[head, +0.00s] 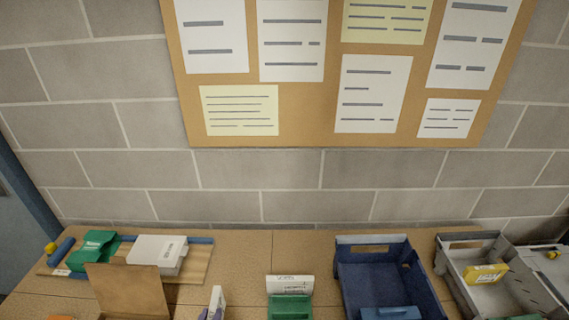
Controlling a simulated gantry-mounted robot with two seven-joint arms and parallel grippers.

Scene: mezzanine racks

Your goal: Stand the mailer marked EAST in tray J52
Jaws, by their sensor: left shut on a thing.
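Neither gripper can be made out in the head view. No marking EAST or J52 can be read. A plain brown panel (128,290) stands upright at the lower left, its bottom cut off; I cannot tell whether it is a mailer or a flap. A green package (93,248) and a white package (157,251) with small print lie at the back left. A dark blue tray (375,250) stands right of centre with a lighter blue thing (391,313) at its near end. A grey tray (467,245) at the right holds a yellow item (486,274).
A green holder (290,304) with a white card (290,284) stands at centre front. A narrow white item (217,300) stands left of it. A pinboard (330,142) hangs on the block wall. The back middle of the bench (235,262) is clear.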

